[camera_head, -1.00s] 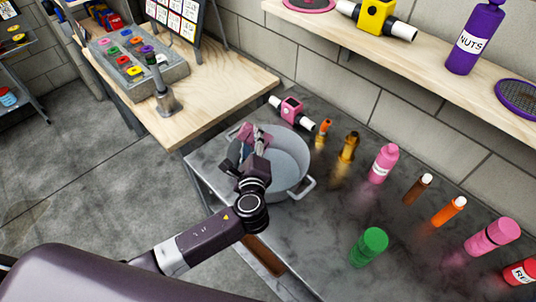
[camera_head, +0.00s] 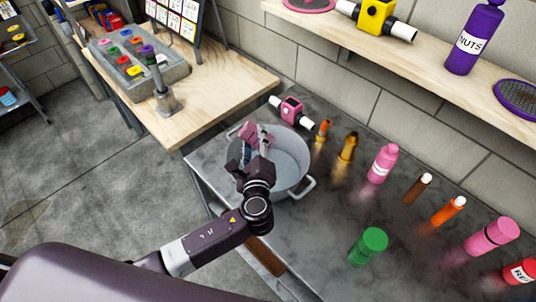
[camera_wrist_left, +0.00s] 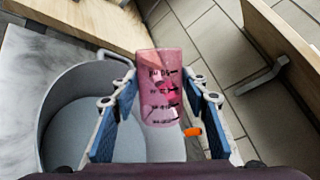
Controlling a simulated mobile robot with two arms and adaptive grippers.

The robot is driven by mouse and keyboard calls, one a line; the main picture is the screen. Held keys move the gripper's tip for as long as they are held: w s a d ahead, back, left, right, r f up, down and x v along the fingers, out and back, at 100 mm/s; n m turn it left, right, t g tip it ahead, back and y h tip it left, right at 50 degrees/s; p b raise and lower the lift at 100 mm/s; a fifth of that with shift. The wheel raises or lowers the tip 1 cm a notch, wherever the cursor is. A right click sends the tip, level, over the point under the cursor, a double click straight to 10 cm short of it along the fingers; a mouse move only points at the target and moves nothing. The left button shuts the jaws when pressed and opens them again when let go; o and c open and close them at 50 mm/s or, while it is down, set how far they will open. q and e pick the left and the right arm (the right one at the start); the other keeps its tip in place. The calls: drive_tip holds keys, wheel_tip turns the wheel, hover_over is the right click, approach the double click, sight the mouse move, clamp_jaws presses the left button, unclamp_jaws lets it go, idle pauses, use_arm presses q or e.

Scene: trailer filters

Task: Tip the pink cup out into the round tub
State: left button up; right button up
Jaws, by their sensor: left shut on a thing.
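The pink cup (camera_wrist_left: 160,85) is see-through with dark measuring marks, and some pink and reddish pieces show inside it. My left gripper (camera_wrist_left: 160,103) is shut on it, one blue-padded finger on each side. In the head view the gripper (camera_head: 250,152) holds the cup (camera_head: 256,132) over the far left part of the round tub (camera_head: 292,165). The cup looks tilted, and its mouth is hard to make out. The grey tub (camera_wrist_left: 85,100) fills the left of the wrist view. A small orange piece (camera_wrist_left: 192,131) shows beside the cup; I cannot tell what it rests on.
A pink filter housing (camera_head: 291,110) stands behind the tub. Several bottles, including a green one (camera_head: 369,246) and a pink one (camera_head: 383,163), stand to the right on the grey counter (camera_head: 320,225). A wooden table (camera_head: 215,100) is at the back left, and a wooden shelf (camera_head: 430,70) is above.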

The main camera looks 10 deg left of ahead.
use_arm(q)
drive_tip(key=shift+d+r+m, duration=0.1)
drive_tip(key=shift+d+m, duration=0.3)
drive_tip(key=shift+m, duration=0.1)
idle(0.4)
drive_tip(key=shift+a, duration=0.15)
idle(0.8)
